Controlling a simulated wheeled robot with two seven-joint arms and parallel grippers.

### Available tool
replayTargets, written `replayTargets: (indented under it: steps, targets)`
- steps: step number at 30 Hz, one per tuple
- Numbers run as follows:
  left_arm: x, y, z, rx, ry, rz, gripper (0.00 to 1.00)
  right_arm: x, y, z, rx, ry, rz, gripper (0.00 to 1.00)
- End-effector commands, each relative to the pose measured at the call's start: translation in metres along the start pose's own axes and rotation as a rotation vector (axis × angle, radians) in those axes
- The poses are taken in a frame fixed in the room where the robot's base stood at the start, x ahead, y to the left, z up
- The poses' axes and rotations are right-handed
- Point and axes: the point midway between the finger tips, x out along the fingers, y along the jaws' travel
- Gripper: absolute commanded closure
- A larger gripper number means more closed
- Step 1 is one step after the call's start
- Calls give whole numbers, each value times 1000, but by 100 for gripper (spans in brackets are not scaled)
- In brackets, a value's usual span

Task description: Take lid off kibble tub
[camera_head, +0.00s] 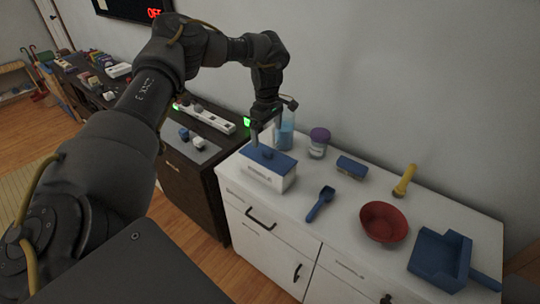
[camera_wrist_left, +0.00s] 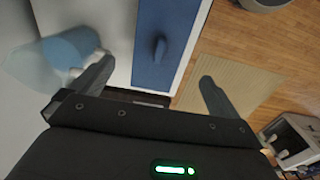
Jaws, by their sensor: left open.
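The kibble tub (camera_head: 266,180) is a white box with a label on its front. It stands at the left end of the white cabinet top. Its blue lid (camera_head: 276,163) is on, with a small raised knob (camera_head: 267,151) on top. My left gripper (camera_head: 265,131) is open and empty, pointing down just above the lid. In the left wrist view, the lid (camera_wrist_left: 165,75) and knob (camera_wrist_left: 160,50) lie beyond the open fingers (camera_wrist_left: 153,88), apart from them. My right gripper is not in view.
A clear bottle with blue contents (camera_head: 286,137) stands close behind the tub. A purple-lidded jar (camera_head: 319,142), blue box (camera_head: 351,167), blue scoop (camera_head: 320,204), yellow flashlight (camera_head: 405,180), red bowl (camera_head: 383,222) and blue dustpan (camera_head: 438,258) are to the right. A dark cabinet (camera_head: 190,185) adjoins left.

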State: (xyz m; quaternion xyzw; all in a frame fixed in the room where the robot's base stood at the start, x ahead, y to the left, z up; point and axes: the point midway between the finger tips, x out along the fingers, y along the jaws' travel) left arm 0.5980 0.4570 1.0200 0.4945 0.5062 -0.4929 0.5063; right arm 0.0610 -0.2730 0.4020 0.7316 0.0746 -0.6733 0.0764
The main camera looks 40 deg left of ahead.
Motion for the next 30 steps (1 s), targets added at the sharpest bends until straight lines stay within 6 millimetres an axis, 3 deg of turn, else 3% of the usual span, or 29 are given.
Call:
replayTargets:
  steps: [6, 15, 24, 30]
  targets:
    - [30, -1, 0, 0, 0, -3, 0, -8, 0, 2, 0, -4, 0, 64]
    - [42, 0, 2, 2, 0, -3, 0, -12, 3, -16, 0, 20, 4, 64]
    - [83, 1, 3, 2, 1, -3, 0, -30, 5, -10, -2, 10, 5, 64]
    - [90, 2, 3, 3, 0, 0, 0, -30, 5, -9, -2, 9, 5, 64]
